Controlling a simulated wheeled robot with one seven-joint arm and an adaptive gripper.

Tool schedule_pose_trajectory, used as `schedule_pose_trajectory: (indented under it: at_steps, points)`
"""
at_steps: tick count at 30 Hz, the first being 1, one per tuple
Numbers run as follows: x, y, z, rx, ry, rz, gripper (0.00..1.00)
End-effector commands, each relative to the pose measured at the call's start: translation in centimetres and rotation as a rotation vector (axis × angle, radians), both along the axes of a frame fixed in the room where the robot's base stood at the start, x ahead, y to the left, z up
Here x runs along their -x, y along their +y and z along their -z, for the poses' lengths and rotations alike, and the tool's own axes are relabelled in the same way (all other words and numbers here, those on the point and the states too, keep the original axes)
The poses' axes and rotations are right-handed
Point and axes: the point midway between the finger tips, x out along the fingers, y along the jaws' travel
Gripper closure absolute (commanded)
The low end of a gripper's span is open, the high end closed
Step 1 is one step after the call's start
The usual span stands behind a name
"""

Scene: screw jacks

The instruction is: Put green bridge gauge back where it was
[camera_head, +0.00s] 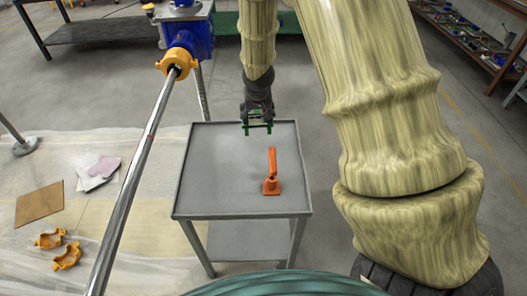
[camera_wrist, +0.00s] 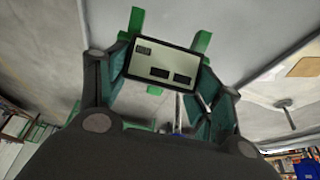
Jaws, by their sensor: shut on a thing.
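The green bridge gauge (camera_head: 257,126) is in my gripper (camera_head: 257,112), above the far part of the grey table (camera_head: 220,160). In the wrist view the gauge (camera_wrist: 135,22) shows as green bars around a pale plate with dark rectangles (camera_wrist: 160,64). The dark fingers of my gripper (camera_wrist: 160,85) are shut on it from both sides. In the head view I cannot tell whether the gauge touches the tabletop. The gauge's lower side is hidden.
An orange tool (camera_head: 272,172) stands on the right part of the table. A long steel rod (camera_head: 135,175) with a yellow collar (camera_head: 178,62) slants past the table's left. Orange clamps (camera_head: 66,257) and a brown board (camera_head: 40,204) lie on the floor sheet. The table's left half is bare.

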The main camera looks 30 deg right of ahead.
Motion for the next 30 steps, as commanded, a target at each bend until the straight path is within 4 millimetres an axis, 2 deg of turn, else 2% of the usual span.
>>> schedule_pose_trajectory:
  at_steps: [3, 9, 21, 30]
  points:
    - [-0.3, -1.8, -0.3, -0.002, -0.003, 0.034, 0.75]
    - [-0.4, -2.7, -0.3, 0.0, 0.0, 0.055, 0.75]
    - [-0.3, -2.7, 4.4, 0.001, 0.002, 0.055, 0.75]
    - [-0.4, -2.7, 5.9, 0.001, 0.001, 0.055, 0.75]
